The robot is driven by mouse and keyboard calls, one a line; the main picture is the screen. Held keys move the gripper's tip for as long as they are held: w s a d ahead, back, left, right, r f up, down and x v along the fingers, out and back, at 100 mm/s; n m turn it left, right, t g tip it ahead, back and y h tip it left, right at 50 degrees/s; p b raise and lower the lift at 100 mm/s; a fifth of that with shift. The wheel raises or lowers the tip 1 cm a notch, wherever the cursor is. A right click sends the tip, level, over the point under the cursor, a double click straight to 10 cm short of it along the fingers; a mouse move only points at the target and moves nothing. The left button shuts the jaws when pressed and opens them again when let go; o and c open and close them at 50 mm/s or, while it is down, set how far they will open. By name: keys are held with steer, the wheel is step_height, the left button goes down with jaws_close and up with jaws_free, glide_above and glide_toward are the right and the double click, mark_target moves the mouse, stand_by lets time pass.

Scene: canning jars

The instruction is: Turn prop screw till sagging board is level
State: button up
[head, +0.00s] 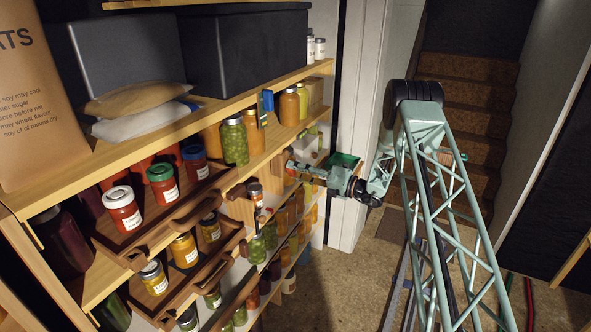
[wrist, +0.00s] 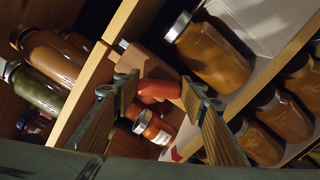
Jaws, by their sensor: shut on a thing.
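My gripper (head: 297,168) reaches in from the right to the shelf front in the head view. In the wrist view its two fingers (wrist: 160,92) stand on either side of a red rounded piece (wrist: 158,89) below a brown wooden block (wrist: 148,64). The red piece appears to be the knob of the prop screw, held between the fingertips; its thread is hidden. A pale wooden board (wrist: 92,72) runs beside it. In the head view, the long upper shelf board (head: 200,127) carries jars and sacks. I cannot tell its sag from the tilted view.
Wooden trays of jars (head: 150,233) jut out below. Glass jars (wrist: 208,55) stand close to my fingers. The floor (head: 350,275) is partly clear.

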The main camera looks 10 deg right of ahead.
steer(key=m+p, duration=0.2)
steer(key=m, duration=0.3)
steer(key=shift+f+m, duration=0.15)
steer(key=shift+m, duration=0.25)
stand_by(0.4)
steer(key=o, duration=0.9)
steer(key=shift+c, duration=0.2)
steer(key=shift+d, duration=0.1)
steer(key=v, duration=1.1)
steer(key=shift+s+d, duration=0.25)
steer(key=shift+d, duration=0.05)
